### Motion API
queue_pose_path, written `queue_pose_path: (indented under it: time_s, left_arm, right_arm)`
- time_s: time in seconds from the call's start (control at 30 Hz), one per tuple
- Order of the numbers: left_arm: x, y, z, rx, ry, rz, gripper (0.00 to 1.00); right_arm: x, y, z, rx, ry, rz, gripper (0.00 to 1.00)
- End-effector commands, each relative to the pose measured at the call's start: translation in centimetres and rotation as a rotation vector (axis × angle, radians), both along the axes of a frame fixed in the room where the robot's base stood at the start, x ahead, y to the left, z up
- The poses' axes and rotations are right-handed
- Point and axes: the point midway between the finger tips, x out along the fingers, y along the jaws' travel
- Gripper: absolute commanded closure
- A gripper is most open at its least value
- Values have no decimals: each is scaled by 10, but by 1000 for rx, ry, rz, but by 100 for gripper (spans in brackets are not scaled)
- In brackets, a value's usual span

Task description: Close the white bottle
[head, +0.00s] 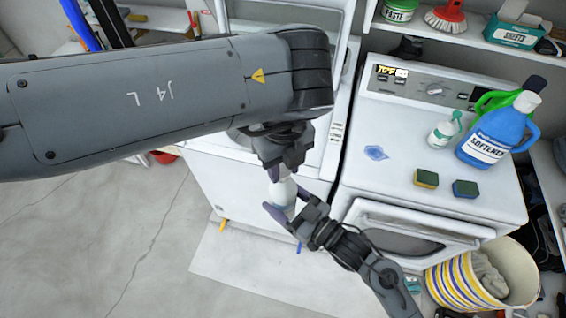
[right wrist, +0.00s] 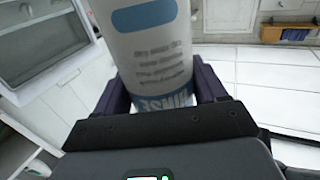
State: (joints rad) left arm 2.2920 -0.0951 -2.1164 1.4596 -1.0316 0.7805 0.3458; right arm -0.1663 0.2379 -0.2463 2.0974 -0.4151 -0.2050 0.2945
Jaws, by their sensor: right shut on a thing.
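The white bottle (head: 284,190) is upright or nearly so in the head view, in front of the white machines. My right gripper (head: 287,204) is shut around its lower body. In the right wrist view, the bottle (right wrist: 150,55) fills the space between the purple fingers of my right gripper (right wrist: 155,88) and shows blue label print. My left gripper (head: 274,168) is directly above the bottle, at its top end. The left gripper and arm hide the bottle's top, so I cannot see a cap or whether the left fingers are shut.
A blue softener bottle (head: 489,136), a small spray bottle (head: 443,132) and two sponges (head: 426,179) (head: 466,189) stand on the right machine (head: 385,150). A striped basket (head: 457,287) is on the floor at lower right. The floor at left (head: 110,240) is clear.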

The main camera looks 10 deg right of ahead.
Motion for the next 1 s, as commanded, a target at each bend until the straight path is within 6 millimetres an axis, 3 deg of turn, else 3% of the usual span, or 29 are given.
queue_pose_path:
  time_s: [0.03, 0.13, 0.37, 0.4, 0.57, 1.0]
  left_arm:
    - [0, 0, 0, 1, 0, 0, 85]
    - [0, 0, 0, 1, 0, 0, 100]
    - [0, 0, 0, 1, 0, -13, 100]
    - [0, 0, 0, 1, 0, -13, 63]
    - [0, 0, 0, 1, 0, -13, 38]
    - [0, 0, 8, 0, -2, -13, 36]
  right_arm:
    - [0, 0, 2, 2, -4, -1, 100]
    - [0, 0, 2, 2, -4, -2, 100]
    - [1, -1, 2, 3, -3, -2, 100]
    - [1, -1, 2, 3, -3, -2, 100]
    - [1, 0, 2, 2, -4, -2, 100]
    - [0, 0, 2, 2, -4, -1, 100]
